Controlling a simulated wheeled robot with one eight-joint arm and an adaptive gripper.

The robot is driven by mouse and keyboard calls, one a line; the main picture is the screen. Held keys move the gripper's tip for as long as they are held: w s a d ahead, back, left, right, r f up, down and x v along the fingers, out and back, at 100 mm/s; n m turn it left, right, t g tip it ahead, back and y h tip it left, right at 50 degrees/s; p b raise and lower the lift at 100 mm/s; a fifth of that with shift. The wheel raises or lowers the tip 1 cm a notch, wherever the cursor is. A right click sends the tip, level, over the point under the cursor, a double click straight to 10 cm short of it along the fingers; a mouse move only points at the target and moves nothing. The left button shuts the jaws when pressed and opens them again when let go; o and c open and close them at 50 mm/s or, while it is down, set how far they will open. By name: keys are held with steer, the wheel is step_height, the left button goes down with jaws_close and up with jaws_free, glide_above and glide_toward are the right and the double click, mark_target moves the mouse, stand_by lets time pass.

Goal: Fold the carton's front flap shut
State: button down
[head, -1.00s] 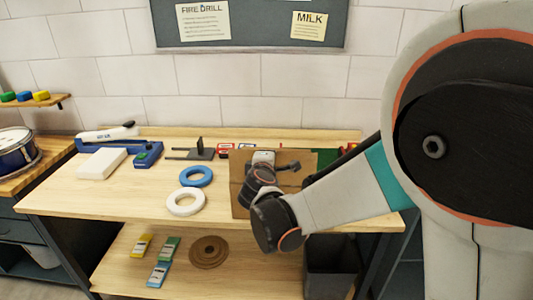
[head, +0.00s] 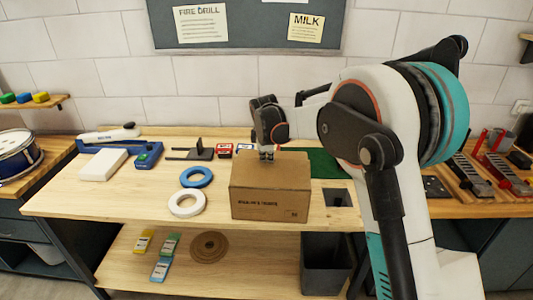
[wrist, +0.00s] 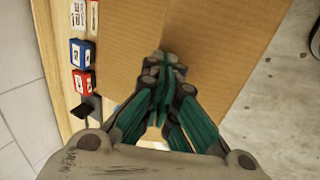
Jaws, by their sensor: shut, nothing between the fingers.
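The brown carton (head: 270,199) stands on the bench with its printed front face towards me. Its top looks closed over in the head view, with no flap standing up at the front edge. In the wrist view two cardboard panels (wrist: 215,45) meet along a seam that runs under my fingertips. My gripper (head: 267,156) is over the back part of the carton's top, pointing down. Its fingers (wrist: 165,65) are shut with nothing between them. I cannot tell whether the fingertips touch the cardboard.
A blue ring (head: 196,177) and a white ring (head: 186,203) lie left of the carton. Small red and blue boxes (head: 225,150) stand behind it, beside a dark stand (head: 200,152). A dark bin (head: 325,264) is below.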

mark_target(267, 160)
steer(key=shift+w+d+f+g, duration=0.1)
steer(key=shift+w+f+g, duration=0.6)
steer(key=shift+f+g, duration=0.3)
steer(key=shift+w+f, duration=0.2)
steer(key=shift+f, duration=0.2)
steer(key=shift+w+f, duration=0.1)
steer(key=shift+f, duration=0.1)
